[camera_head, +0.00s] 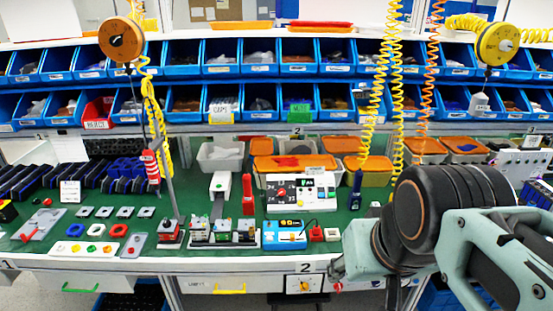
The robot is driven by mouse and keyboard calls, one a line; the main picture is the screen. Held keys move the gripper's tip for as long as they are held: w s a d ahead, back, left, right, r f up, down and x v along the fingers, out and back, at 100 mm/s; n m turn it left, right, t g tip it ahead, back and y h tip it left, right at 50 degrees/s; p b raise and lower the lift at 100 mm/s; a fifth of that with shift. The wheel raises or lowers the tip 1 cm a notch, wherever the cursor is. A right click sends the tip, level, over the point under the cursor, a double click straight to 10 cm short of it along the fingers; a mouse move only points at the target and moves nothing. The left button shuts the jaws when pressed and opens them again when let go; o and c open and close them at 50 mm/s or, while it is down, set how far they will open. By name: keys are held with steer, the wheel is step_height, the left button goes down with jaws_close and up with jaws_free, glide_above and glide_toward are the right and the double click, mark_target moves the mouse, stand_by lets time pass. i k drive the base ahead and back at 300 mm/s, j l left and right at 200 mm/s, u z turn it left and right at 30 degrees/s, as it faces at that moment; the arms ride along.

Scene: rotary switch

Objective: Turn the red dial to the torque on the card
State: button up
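A white box (318,193) stands upright near the middle of the green bench. Its dark panel carries a small red dial (281,193) with pale marks around it; the pointer's setting is too small to read. My arm reaches in from the right. Its end (341,268) is at the bench's front edge, right of and nearer than the box. Its fingers cannot be made out.
A blue device (284,235) and several small fixtures stand before the box. A red bottle-like object (248,194) is at its left. Orange-lidded bins (368,170) stand behind. Yellow coiled hoses (396,90) hang nearby. Some bare green mat (341,215) shows right of the box.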

mark_target(281, 192)
steer(key=i+j, duration=0.2)
steer(key=j, duration=0.15)
steer(key=i+j, duration=0.2)
steer(key=j, duration=0.15)
steer(key=i+j, duration=0.2)
steer(key=j, duration=0.15)
